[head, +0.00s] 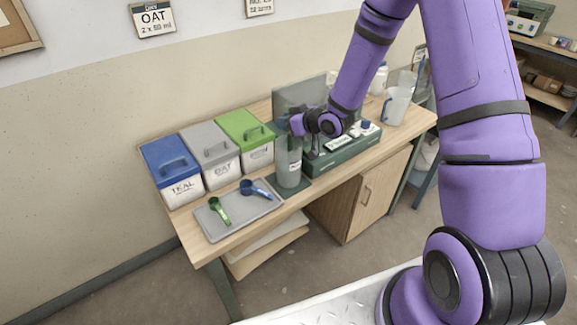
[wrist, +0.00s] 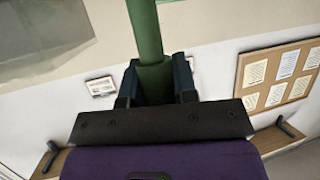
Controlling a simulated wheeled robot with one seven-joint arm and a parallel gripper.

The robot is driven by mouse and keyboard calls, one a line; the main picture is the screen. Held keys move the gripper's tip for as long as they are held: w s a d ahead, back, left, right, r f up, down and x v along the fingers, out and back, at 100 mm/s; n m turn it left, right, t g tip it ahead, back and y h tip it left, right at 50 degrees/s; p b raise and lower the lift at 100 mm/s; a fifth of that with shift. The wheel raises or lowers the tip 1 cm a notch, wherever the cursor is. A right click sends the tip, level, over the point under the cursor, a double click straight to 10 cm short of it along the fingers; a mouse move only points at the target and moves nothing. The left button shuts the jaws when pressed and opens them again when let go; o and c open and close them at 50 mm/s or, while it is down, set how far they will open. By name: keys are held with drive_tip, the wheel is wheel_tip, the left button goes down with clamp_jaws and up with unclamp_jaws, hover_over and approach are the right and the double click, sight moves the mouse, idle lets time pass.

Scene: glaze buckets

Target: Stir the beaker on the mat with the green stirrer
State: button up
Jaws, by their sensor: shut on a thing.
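The clear beaker (head: 289,172), with a label on its side, stands upright on the dark mat (head: 300,186) at the front of the bench. My gripper (head: 297,124) is just above its mouth in the head view. In the wrist view my gripper (wrist: 155,78) is shut on the green stirrer (wrist: 147,32), a plain green rod running between the two fingers. The stirrer's lower end is hard to make out; something dark green shows at the beaker's upper part, but I cannot tell how deep it reaches.
Left of the beaker stand bins with blue (head: 170,157), grey (head: 209,142) and green (head: 244,129) lids. A grey tray (head: 238,226) in front holds a green scoop (head: 217,209) and a blue scoop (head: 254,188). A dark green case (head: 343,156) and pitchers (head: 396,107) stand to the right.

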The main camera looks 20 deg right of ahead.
drive_tip(key=shift+w+d, duration=0.1)
drive_tip(key=shift+d, duration=0.15)
drive_tip(key=shift+s+a, duration=0.2)
drive_tip(key=shift+a, duration=0.35)
drive_tip(key=shift+s+a, duration=0.2)
drive_tip(key=shift+a, duration=0.35)
drive_tip(key=shift+w+d, duration=0.2)
drive_tip(key=shift+d, duration=0.4)
drive_tip(key=shift+w+d, duration=0.2)
drive_tip(key=shift+d, duration=0.35)
drive_tip(key=shift+a, duration=0.1)
